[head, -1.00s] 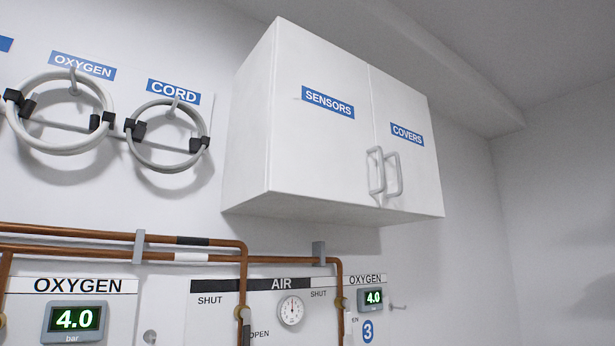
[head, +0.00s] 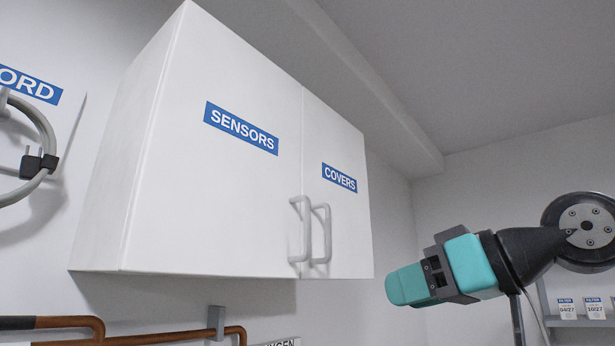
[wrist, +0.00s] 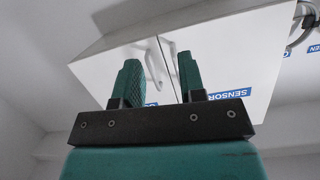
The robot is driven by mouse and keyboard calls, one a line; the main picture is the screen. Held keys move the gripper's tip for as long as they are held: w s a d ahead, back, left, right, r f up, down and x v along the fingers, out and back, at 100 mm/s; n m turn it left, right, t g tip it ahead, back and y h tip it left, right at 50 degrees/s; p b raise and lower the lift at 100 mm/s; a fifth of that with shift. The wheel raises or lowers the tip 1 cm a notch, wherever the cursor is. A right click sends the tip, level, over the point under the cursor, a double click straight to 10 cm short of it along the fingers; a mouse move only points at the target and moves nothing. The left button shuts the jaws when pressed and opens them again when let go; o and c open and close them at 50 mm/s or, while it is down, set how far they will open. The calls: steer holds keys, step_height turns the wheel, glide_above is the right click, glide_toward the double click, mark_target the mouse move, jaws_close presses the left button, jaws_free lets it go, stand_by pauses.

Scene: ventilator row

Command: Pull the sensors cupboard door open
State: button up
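The white sensors cupboard door (head: 225,190) is the left door of a wall cupboard, marked with a blue SENSORS label (head: 241,128). It looks shut, flush with the covers door (head: 345,225). Its pale bar handle (head: 294,230) stands by the seam, close beside the covers door handle (head: 327,235). My gripper (head: 390,290) is right of the cupboard, low, and apart from both handles. In the wrist view its two teal fingers (wrist: 158,78) are spread and empty. The handles show beyond the gap between them; the right finger partly hides the sensors handle (wrist: 173,62).
Copper pipes (head: 170,338) run below the cupboard. A coiled cord (head: 45,150) hangs on the wall at left. A shelf with small labelled boxes (head: 595,308) is at lower right. The space in front of the doors is free.

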step_height(320, 180, up, 12)
steer(key=n+t+y+p, duration=0.1)
steer(key=n+y+p, duration=0.1)
steer(key=p, duration=0.8)
glide_toward(310, 211)
steer(key=x, duration=0.9)
steer(key=shift+w+a+r, duration=0.1)
steer(key=shift+w+a, duration=0.05)
steer(key=shift+a, duration=0.1)
steer(key=shift+w+a, duration=0.3)
steer(key=shift+a, duration=0.05)
